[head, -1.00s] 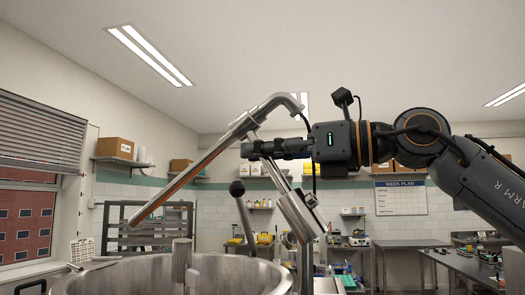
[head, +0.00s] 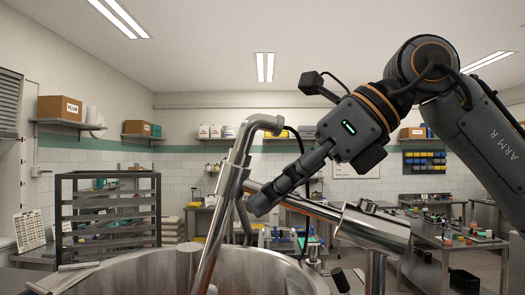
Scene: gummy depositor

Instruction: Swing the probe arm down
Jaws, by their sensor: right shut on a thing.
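The probe arm is a polished metal piece with a long probe tube (head: 225,195), bent over at its top. A second tube runs right from it to a thick cylinder (head: 375,230) on a post. The probe tube slopes steeply, and its lower end reaches down over the open metal kettle (head: 265,270); the tip is out of frame or hidden. My right gripper (head: 262,203) is shut on the probe arm near where the two tubes meet; its fingers partly cover the contact. My left gripper is not in view.
Benches with small items stand at the right, one with a tabletop (head: 440,235). Boxes (head: 60,106) sit on wall shelves. The air above the kettle's left side is clear.

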